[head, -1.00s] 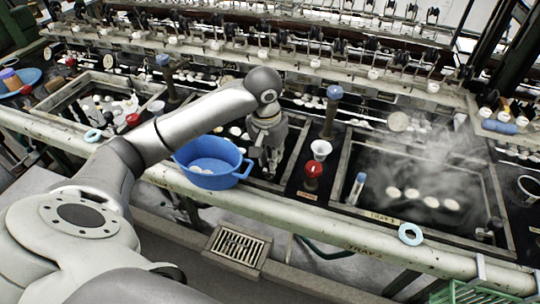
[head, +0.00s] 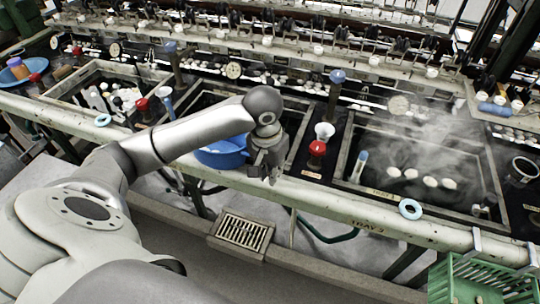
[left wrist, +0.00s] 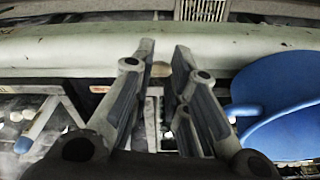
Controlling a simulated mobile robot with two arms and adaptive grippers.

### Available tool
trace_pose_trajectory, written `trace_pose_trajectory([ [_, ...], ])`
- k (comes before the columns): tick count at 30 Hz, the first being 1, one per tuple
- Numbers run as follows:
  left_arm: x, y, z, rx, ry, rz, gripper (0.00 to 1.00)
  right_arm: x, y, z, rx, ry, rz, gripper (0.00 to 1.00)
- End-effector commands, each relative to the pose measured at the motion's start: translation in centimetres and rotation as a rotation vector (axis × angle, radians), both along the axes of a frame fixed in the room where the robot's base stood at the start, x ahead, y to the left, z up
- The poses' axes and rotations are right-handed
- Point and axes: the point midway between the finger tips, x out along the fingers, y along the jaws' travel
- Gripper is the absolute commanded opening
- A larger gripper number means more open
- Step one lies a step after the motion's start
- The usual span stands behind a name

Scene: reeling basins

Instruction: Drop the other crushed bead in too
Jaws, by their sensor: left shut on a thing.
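My left gripper (head: 268,176) points down at the front rail, just right of the blue tub (head: 222,154). In the left wrist view its fingers (left wrist: 161,60) are close together around a small tan thing (left wrist: 160,69), apparently the crushed bead; most of it is hidden. The blue tub also shows at the right of the left wrist view (left wrist: 275,85). My forearm covers part of the tub, and its contents are hidden in the head view. My right gripper is not in view.
A steaming basin (head: 465,150) with several pale cocoons (head: 412,174) lies to the right. A red-topped post (head: 317,150) and a white cup (head: 324,131) stand near the gripper. A light-blue ring (head: 410,209) sits on the rail. A green crate (head: 468,285) is at bottom right.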

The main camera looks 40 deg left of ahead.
Motion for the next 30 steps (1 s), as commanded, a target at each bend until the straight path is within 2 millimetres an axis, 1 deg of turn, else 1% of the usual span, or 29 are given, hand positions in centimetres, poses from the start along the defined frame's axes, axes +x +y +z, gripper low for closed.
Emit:
trace_pose_trajectory([
  [1,-0.8,-0.6,-0.6,0.0,0.002,-0.006,0.1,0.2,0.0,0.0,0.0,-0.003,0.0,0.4],
  [5,-2.9,-2.2,-2.1,-0.001,0.003,-0.015,0.1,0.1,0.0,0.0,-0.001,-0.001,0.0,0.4],
  [13,-8.2,-6.2,-5.9,-0.004,0.005,-0.035,0.1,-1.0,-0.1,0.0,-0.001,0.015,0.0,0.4],
  [20,-12.0,-9.2,-8.8,-0.005,0.004,-0.048,0.1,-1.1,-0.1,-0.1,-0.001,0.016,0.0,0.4],
  [21,-11.5,-9.3,-8.5,-0.008,-0.005,-0.046,0.1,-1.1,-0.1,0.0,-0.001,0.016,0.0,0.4],
  [26,-11.3,-9.5,-8.4,-0.009,-0.011,-0.054,0.1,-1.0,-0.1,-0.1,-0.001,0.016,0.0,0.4],
  [27,-11.3,-9.5,-8.4,-0.01,-0.011,-0.054,0.1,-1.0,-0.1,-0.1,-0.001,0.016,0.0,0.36],
  [30,-11.3,-9.3,-8.5,-0.008,-0.008,-0.049,0.1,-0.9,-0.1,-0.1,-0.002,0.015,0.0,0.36],
])
